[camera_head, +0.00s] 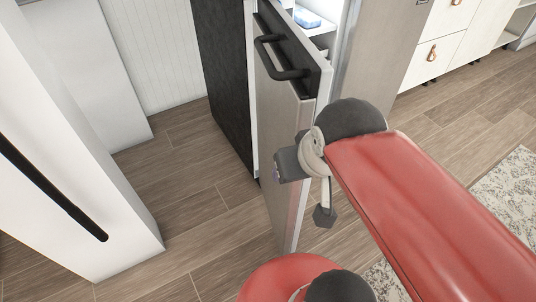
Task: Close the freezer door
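The freezer door (275,125) is a grey steel panel with a black bar handle (280,57) near its top. It stands open, its outer face turned to the left and its pale edge toward me. Behind it to the right, part of the lit white interior (322,38) shows, with a small blue item on a shelf.
A white panel with a long black handle (50,187) stands at the left. Pale drawers with leather pulls (433,52) are at the upper right, and a patterned rug (508,195) lies at the right. Wooden floor (190,190) is clear left of the door.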

